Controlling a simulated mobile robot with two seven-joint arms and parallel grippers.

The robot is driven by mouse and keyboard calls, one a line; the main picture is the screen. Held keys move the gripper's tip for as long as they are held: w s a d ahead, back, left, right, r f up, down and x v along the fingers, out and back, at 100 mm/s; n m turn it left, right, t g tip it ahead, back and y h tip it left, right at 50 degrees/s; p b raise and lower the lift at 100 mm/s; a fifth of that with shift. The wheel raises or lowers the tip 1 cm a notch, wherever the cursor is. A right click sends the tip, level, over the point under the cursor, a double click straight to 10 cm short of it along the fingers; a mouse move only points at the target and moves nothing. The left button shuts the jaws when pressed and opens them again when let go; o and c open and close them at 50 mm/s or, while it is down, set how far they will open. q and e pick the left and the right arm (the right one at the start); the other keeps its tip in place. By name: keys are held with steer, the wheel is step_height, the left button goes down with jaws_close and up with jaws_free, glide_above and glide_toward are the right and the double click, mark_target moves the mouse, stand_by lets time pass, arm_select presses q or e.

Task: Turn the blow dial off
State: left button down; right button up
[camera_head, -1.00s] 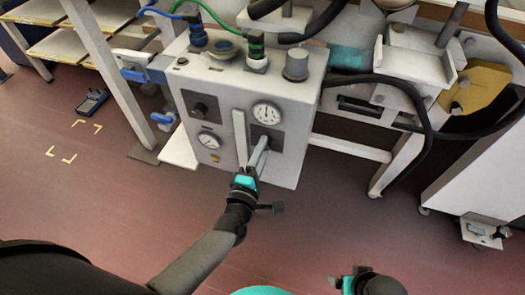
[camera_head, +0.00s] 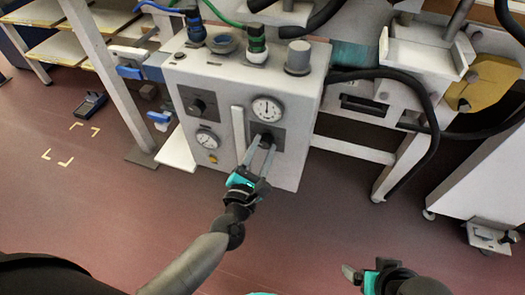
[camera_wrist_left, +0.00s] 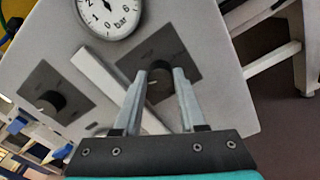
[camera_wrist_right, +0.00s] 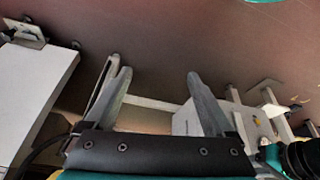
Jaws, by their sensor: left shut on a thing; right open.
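A grey control box (camera_head: 230,115) carries two black dials on dark square plates. The lower right dial (camera_wrist_left: 158,88) sits between the fingertips of my left gripper (camera_wrist_left: 160,74), which is shut on it. In the head view the left gripper (camera_head: 262,146) reaches this dial from below, its fingers partly covering it. The other dial (camera_head: 198,107) is at the upper left of the front, untouched; it also shows in the left wrist view (camera_wrist_left: 47,100). The dial labels are too blurred to read. My right gripper (camera_wrist_right: 156,75) is open and empty, low over the floor.
A large round gauge (camera_head: 267,109) is above the held dial and a smaller gauge (camera_head: 207,139) is to the left. A pale vertical bar (camera_head: 239,133) stands out beside the dial. Hoses and valves top the box. Red floor (camera_head: 100,220) in front is clear.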

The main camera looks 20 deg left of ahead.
arm_select(q)
steer(key=shift+n+b, duration=0.4)
steer(key=shift+n, duration=0.6)
arm_select(e)
steer(key=shift+s+r, duration=0.1)
steer(key=shift+r, duration=0.9)
arm_select(q)
steer(key=shift+c, duration=2.4)
jaws_free()
steer(key=shift+s, duration=0.55)
steer(key=s+p, duration=0.2)
steer(key=s, duration=1.2)
steer(key=shift+a, duration=0.25)
arm_select(e)
step_height(320, 180, down, 4)
steer(key=shift+r, duration=0.15)
